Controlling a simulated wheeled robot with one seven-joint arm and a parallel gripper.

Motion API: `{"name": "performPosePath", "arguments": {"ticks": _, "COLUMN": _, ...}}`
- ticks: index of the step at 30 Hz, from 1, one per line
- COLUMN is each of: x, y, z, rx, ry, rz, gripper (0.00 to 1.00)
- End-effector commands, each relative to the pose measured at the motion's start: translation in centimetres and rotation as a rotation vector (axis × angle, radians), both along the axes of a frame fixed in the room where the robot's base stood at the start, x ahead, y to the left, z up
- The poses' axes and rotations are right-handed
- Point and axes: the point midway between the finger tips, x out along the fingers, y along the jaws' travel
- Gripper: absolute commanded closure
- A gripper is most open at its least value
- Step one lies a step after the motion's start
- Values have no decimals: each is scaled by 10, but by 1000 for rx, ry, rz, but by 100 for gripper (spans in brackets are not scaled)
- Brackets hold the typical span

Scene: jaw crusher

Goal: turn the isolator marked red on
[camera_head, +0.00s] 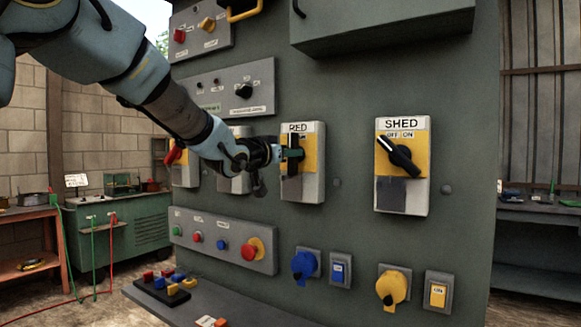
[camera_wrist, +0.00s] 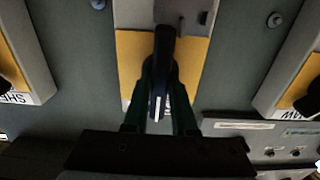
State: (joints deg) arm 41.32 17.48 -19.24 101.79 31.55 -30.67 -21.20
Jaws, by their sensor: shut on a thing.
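The isolator marked RED (camera_head: 312,188) is a grey box with a yellow plate and a black handle, on the green panel. Its yellow plate (camera_wrist: 130,65) fills the top middle of the wrist view. The dark handle (camera_wrist: 163,50) stands nearly upright there, between my fingers. My gripper (camera_head: 284,154) reaches in from the left and is shut on the handle; it also shows in the wrist view (camera_wrist: 160,88). In the head view my gripper hides part of the handle and of the OFF/ON lettering.
The SHED isolator (camera_head: 403,188), its handle slanted, is to the right. Other isolators (camera_head: 235,182) are to the left, partly behind my arm. Below are a push-button box (camera_head: 222,240), a blue socket (camera_head: 305,266) and a yellow socket (camera_head: 394,286). A ledge (camera_head: 215,305) juts out at the bottom.

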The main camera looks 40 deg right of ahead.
Motion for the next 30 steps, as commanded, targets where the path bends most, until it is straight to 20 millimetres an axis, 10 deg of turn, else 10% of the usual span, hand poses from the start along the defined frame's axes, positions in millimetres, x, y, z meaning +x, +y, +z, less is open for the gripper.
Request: {"name": "performPosePath", "arguments": {"ticks": 30, "x": -3, "y": -1, "z": -3, "rx": 193, "ry": -726, "rz": 0, "gripper": 100}}
